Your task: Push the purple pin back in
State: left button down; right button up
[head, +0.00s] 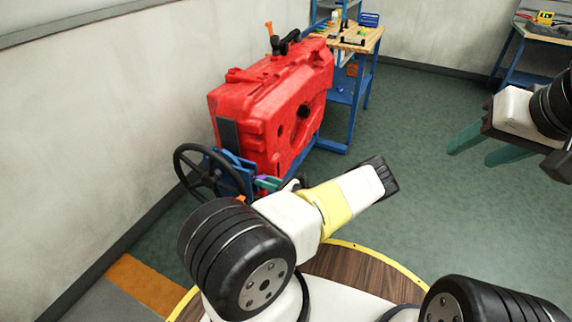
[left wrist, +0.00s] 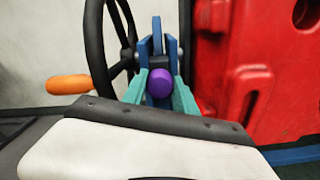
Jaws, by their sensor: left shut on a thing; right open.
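The purple pin (left wrist: 160,82) shows its round end in the left wrist view, in front of a blue bracket (left wrist: 157,45). My left gripper (left wrist: 160,90) has one green finger on each side of the pin and is shut on it. In the head view only a sliver of the pin (head: 261,178) shows beside my left gripper (head: 268,183); my wrist and fingers hide the rest. How deep the pin sits in the bracket cannot be told. My right gripper (head: 484,146) is open and empty at the right, over bare floor.
A black steering wheel (head: 188,172) stands left of the bracket, with an orange handle (left wrist: 68,84) near it. A large red tank (head: 255,115) stands close behind and to the right. The wall is at the left. A workbench (head: 352,42) stands farther back.

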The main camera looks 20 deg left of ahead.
pick_arm(q)
jog(key=shift+a+r, duration=0.1)
jog(key=shift+a, duration=0.05)
jog(key=c, duration=1)
grip_release()
jog(key=shift+a, duration=0.1)
jog(key=shift+o, duration=0.2)
jog(key=d, duration=0.8)
jog(key=shift+s, duration=0.3)
